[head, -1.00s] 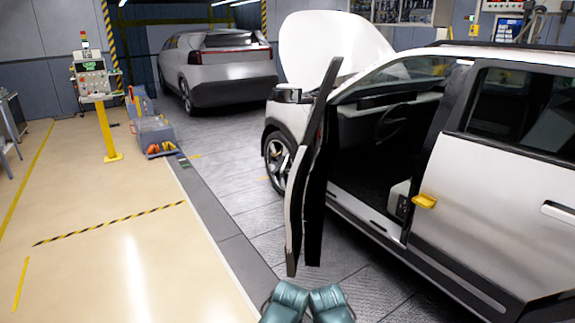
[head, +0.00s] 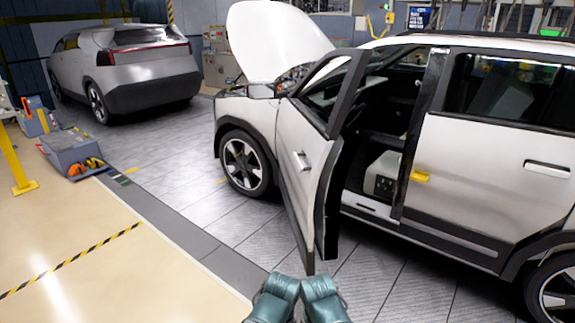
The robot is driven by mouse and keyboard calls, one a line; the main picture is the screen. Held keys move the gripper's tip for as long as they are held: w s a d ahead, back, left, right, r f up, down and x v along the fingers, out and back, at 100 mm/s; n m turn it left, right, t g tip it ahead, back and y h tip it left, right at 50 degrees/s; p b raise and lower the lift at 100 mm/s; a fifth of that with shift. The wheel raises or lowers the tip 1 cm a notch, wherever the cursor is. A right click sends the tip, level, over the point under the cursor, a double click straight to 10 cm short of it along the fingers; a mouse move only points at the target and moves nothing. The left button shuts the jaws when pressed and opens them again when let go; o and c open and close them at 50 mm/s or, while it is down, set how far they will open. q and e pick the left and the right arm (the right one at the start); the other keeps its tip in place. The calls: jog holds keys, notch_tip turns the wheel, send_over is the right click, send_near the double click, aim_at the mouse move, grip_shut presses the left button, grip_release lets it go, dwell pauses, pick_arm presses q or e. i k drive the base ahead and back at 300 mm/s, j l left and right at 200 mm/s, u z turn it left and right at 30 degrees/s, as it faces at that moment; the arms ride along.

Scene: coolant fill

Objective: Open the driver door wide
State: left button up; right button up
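The driver door (head: 296,150) of the white car (head: 500,210) stands open, swung out from the body near the front wheel. Its outer panel and door handle (head: 301,161) face me, and its trailing edge points toward me. A gap to its right shows the dark cabin and the sill. Two teal parts of my own arms show at the bottom centre, below the door's lower corner and apart from it in the picture. No gripper fingers can be made out, and nothing of mine is seen touching the door.
The hood (head: 275,40) is raised. A yellow piece (head: 420,176) sits at the rear door's front edge. A grey car (head: 125,70) stands at the back left. A grey tool bin (head: 72,152) is on the left floor. The floor left of the door is clear.

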aim_at(311, 199)
jog(key=j+z, duration=0.15)
jog(key=j, duration=0.5)
jog(key=i+l, duration=0.45)
jog(key=i+l+u, duration=0.1)
jog(key=i+l, duration=0.8)
jog(key=l, duration=0.15)
jog(key=i+l+u, duration=0.1)
jog(key=i+l, duration=0.3)
jog(key=l, duration=0.15)
jog(key=i+l, duration=0.45)
jog(key=l+u, duration=0.05)
jog(key=l, duration=0.05)
